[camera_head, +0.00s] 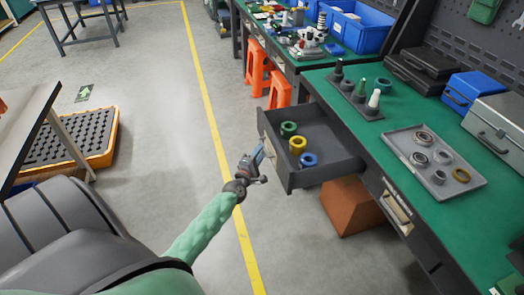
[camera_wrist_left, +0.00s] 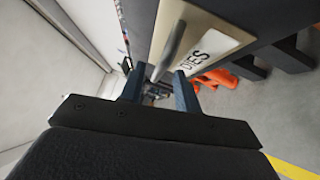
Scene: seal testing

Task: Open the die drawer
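The die drawer (camera_head: 328,174) is pulled out from under the green-topped bench and holds green, yellow and blue rings. Its pale front, with a "DIES" label (camera_wrist_left: 214,46) and a bar handle (camera_wrist_left: 170,48), shows in the left wrist view. My left gripper (camera_head: 259,164) is at the outer side of the drawer front. In the wrist view its two fingers (camera_wrist_left: 158,84) are apart, with the handle's near end between them and gaps visible. Contact with the handle cannot be told. My right gripper is not in view.
A second drawer front (camera_head: 398,208) is closed at the right. The bench top carries a grey tray (camera_head: 402,146) of rings, a plug rack (camera_head: 346,98) and cases. Orange stools (camera_head: 279,90) stand behind the drawer. A brown box (camera_head: 350,207) sits below. Floor left of the drawer is clear.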

